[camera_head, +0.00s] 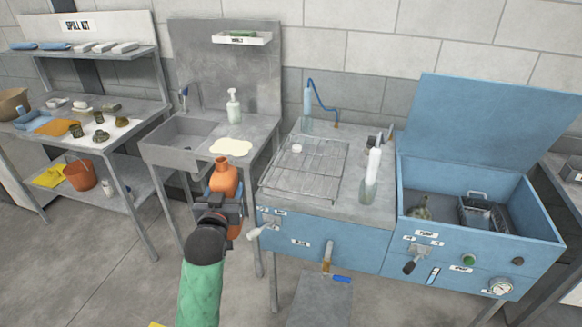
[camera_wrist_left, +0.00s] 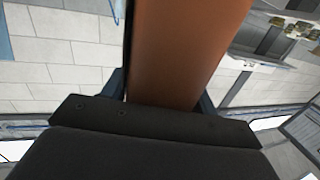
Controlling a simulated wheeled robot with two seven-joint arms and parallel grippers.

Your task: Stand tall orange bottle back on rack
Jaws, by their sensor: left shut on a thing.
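The tall orange bottle (camera_head: 223,178) is upright in the head view, held in the air in front of the gap between the sink and the blue bench. My left gripper (camera_head: 222,208) is shut on its lower part. In the left wrist view the orange bottle (camera_wrist_left: 185,50) fills the middle, between the fingers of my left gripper (camera_wrist_left: 165,95). The wire rack (camera_head: 305,168) lies on the blue bench's top, to the right of the bottle. A small white item (camera_head: 297,148) sits at its back left. My right gripper is not in view.
A clear bottle with a white top (camera_head: 371,175) stands just right of the rack. The sink (camera_head: 185,138) with a white soap bottle (camera_head: 233,107) is at left. An open blue bin (camera_head: 470,200) is at right.

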